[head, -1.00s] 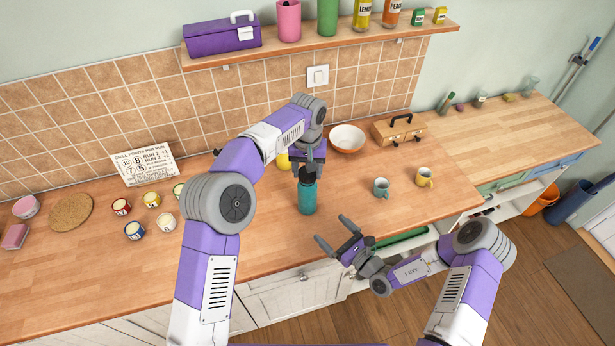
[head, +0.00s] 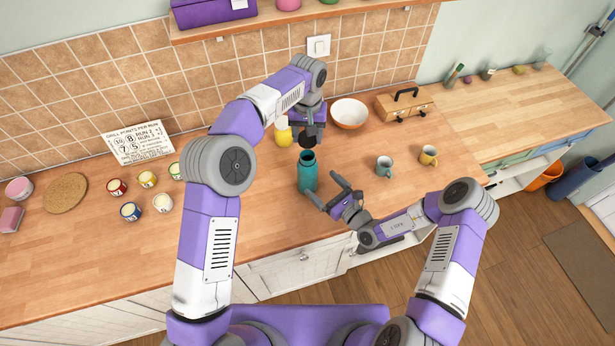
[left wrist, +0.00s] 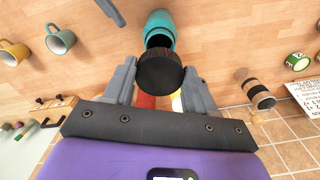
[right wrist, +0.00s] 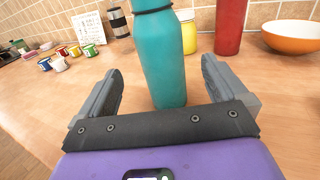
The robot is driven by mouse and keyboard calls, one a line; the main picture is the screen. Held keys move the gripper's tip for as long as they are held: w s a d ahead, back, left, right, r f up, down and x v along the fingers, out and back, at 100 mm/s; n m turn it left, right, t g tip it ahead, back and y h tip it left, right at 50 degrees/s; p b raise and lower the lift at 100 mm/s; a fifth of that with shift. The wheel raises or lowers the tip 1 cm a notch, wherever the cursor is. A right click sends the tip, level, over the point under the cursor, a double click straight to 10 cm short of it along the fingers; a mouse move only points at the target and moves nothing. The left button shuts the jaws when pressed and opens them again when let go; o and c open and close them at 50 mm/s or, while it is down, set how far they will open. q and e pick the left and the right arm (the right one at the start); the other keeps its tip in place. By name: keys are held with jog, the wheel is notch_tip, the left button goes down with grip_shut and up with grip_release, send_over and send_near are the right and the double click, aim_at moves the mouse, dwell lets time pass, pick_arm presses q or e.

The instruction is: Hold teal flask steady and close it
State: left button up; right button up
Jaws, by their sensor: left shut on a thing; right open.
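The teal flask (head: 308,172) stands upright on the wooden counter, and its open mouth shows in the left wrist view (left wrist: 159,28). My left gripper (head: 309,133) is shut on the black lid (left wrist: 160,73) and holds it apart from the flask, just behind the mouth in the head view. My right gripper (head: 328,190) is open at the front right of the flask. In the right wrist view the flask (right wrist: 164,60) stands between the lines of the open fingers, beyond their tips or near them; I see no contact. Its top is cut off there.
A yellow jar (head: 283,132) stands behind the flask, near an orange-and-white bowl (head: 348,113). A teal mug (head: 384,167) and a yellow mug (head: 428,155) stand to the right. Several small cans and a cork mat (head: 65,193) lie left. The counter's front edge is close to my right gripper.

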pick_arm(q)
jog(key=shift+w, duration=0.1)
pick_arm(e)
jog(key=x, duration=0.8)
jog(key=shift+s, duration=0.1)
jog(key=c, duration=1.5)
pick_arm(q)
send_over(307, 152)
jog(key=s, duration=0.2)
jog(key=shift+s+f, duration=0.15)
jog(key=shift+f, duration=2.35)
jog(key=shift+f, duration=0.9)
jog(key=shift+f, duration=0.55)
